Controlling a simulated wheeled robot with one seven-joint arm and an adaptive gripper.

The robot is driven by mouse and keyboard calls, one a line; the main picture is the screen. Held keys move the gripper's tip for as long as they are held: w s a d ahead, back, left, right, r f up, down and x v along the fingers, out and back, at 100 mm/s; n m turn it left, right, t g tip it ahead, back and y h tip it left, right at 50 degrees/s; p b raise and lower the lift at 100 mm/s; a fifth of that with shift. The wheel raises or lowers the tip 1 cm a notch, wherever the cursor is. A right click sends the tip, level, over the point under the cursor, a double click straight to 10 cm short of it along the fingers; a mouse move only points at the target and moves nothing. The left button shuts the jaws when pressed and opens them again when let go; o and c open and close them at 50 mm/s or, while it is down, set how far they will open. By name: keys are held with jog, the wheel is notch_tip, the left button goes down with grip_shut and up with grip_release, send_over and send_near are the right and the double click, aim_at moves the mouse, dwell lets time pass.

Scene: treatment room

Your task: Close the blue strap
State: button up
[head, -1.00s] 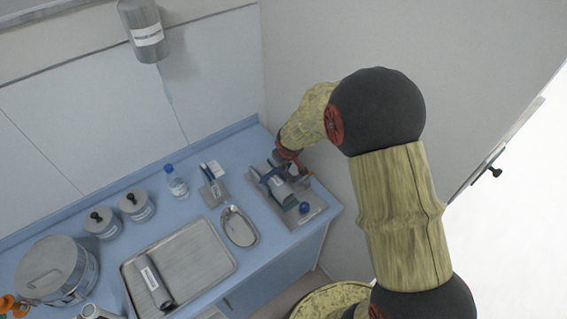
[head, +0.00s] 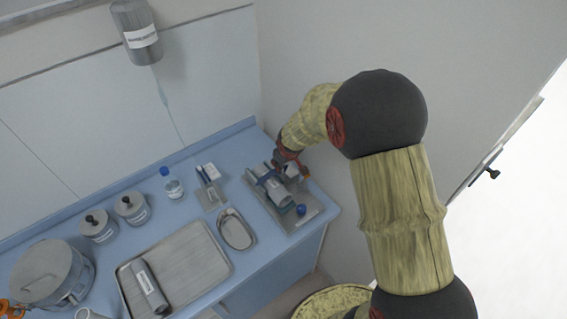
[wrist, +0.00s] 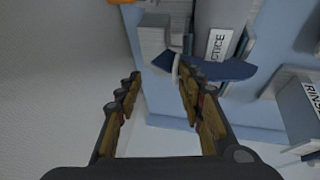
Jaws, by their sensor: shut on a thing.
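The blue strap (wrist: 228,70) lies across a grey practice cylinder (wrist: 208,36) with a white label, seen at the upper right of the wrist view. In the head view the strap (head: 264,178) crosses the far end of the cylinder (head: 280,194), on a grey base plate (head: 296,223). My gripper (wrist: 157,88) is at the strap's left end, with its right finger against the strap there. It is shut on the strap, though a gap shows between the fingers. In the head view my gripper (head: 288,166) is partly hidden at the far side of the cylinder.
To the left are a metal dish (head: 250,243), a pen holder (head: 212,200), a blue-capped bottle (head: 173,186) and a large tray (head: 205,275). The wall stands close on the gripper's right.

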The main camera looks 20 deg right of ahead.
jog(key=shift+s+f, duration=0.35)
jog(key=shift+f, duration=0.15)
jog(key=shift+s+r, duration=0.15)
jog(key=shift+r, duration=0.45)
jog(key=v, duration=1.1)
jog(key=shift+a, duration=0.2)
jog(key=shift+r, duration=0.1)
jog(key=s+a+r+m+b, duration=0.1)
jog(key=s+r+b, duration=0.2)
jog(key=s, duration=0.6)
jog(key=s+r+m+b, duration=0.1)
jog(key=s+r+b, duration=0.1)
jog(key=s, duration=0.6)
jog(key=s+a+r+m+b, duration=0.1)
jog(key=s+r+b, duration=0.2)
jog(key=s, duration=0.6)
jog(key=shift+s+a+r+m+y+b, duration=0.3)
jog(key=shift+a+m+y+b, duration=0.1)
